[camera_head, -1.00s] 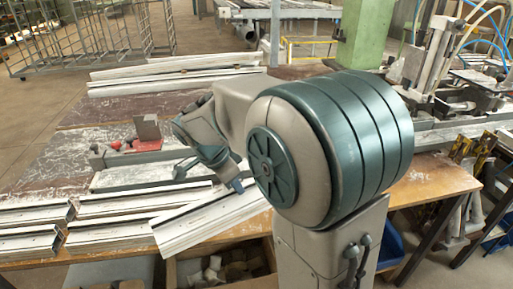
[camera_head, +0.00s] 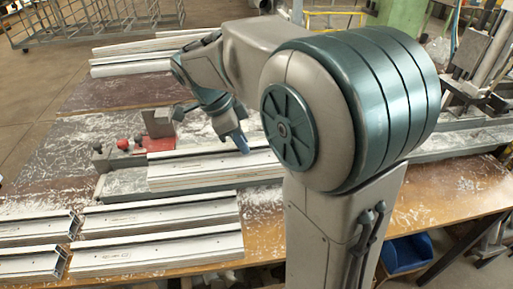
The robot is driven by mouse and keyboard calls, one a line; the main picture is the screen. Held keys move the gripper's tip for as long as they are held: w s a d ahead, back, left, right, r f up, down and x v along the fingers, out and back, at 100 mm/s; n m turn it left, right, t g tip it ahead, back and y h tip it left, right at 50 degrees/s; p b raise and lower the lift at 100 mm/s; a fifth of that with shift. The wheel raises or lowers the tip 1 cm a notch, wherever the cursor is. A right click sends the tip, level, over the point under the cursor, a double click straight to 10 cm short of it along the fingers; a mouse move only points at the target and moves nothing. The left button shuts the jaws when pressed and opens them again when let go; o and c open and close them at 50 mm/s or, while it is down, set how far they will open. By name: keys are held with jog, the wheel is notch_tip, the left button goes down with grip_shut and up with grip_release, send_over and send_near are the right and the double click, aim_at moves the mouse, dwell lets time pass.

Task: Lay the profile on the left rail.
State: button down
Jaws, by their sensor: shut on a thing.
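The white profile (camera_head: 195,170) is long and slotted, and lies level across the middle of the bench picture. My gripper (camera_head: 243,148) is at its upper side, right of its middle, shut on it; the fingertips are small and partly hidden by the wrist. The grey rail (camera_head: 122,184) runs just under and behind the profile, its left end showing bare beside a red clamp (camera_head: 125,144). I cannot tell whether the profile touches the rail or hangs just above it. My arm hides the profile's right end.
Several white profiles (camera_head: 160,249) lie at the front left edge of the bench. More are stacked at the back (camera_head: 140,62). A metal block (camera_head: 157,123) stands behind the clamp. A blue bin (camera_head: 405,254) is below the bench at the right.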

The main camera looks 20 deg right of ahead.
jog(key=shift+w+a+f+p, duration=0.2)
jog(key=shift+w+f+p, duration=0.5)
jog(key=shift+w+f, duration=1.9)
jog(key=shift+w+a+f+p, duration=0.2)
jog(key=shift+w+f+p, duration=0.45)
jog(key=shift+w+f, duration=1.85)
jog(key=shift+f, duration=0.1)
jog(key=c, duration=1.3)
grip_release()
